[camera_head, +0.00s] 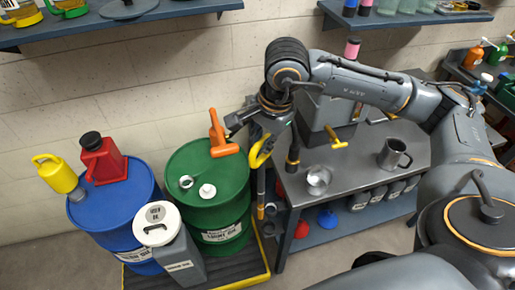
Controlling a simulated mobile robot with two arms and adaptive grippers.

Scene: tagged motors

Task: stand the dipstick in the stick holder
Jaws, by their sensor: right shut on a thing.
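A yellow loop handle (258,155), which looks like the dipstick's, is at my right gripper (250,125). The gripper is shut on it, beside the green drum and near the bench's left end. A dark, thin shaft (261,185) runs down below the handle, roughly upright, in the gap between drum and bench. Grey ring-like parts (271,209) show low in that gap; I cannot tell whether they are the stick holder or whether the shaft is inside them. My left gripper is not in view.
The green drum (228,188) carries an orange tool (218,140) and small caps. A blue drum (120,208) and a grey can (175,255) stand left. The bench (350,165) holds a metal mug (394,155), a glass-like cup (318,178) and a black-handled tool (293,152).

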